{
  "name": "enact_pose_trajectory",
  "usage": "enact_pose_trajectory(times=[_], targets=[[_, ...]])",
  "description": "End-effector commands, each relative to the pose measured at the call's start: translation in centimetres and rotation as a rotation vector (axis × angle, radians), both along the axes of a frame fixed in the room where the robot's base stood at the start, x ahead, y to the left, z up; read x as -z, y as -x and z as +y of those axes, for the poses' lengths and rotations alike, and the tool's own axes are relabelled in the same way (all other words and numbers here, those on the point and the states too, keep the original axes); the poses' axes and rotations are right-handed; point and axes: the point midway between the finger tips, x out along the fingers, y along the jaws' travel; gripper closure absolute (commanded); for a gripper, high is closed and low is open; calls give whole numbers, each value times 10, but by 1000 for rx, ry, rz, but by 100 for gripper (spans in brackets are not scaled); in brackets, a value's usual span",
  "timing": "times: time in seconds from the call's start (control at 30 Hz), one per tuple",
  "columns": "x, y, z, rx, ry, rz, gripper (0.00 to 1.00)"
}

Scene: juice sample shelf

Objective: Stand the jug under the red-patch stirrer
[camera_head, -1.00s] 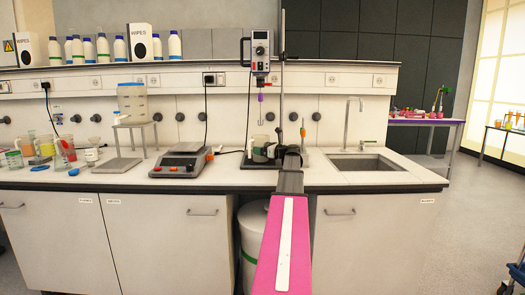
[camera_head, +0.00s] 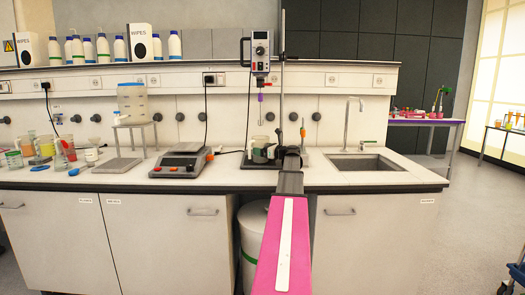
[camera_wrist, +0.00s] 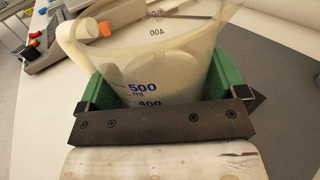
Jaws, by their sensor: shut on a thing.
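The jug (camera_wrist: 150,72) is a clear, whitish vessel with blue 500 and 400 ml marks. My gripper (camera_wrist: 158,95) is shut on it, with green pads against both sides. In the head view the jug (camera_head: 260,152) is at the stirrer's base, partly hidden by my dark gripper and wrist. I cannot tell whether the jug touches the base.
A hotplate (camera_head: 181,162) stands to the left with a small orange-tipped item beside it. A sink (camera_head: 365,166) lies to the right. Several beakers and a container on a stand fill the left bench. The counter between stirrer and sink is mostly clear.

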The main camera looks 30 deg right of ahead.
Motion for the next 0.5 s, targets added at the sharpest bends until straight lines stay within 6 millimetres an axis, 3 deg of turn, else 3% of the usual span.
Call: enact_pose_trajectory(times=[0.03,0.07,0.37,0.5], targets=[[-1,0,0,0,0,-1,52],[-1,0,0,0,0,-1,3],[0,2,-1,0,0,0,0],[0,15,-6,2,0,0,0]])
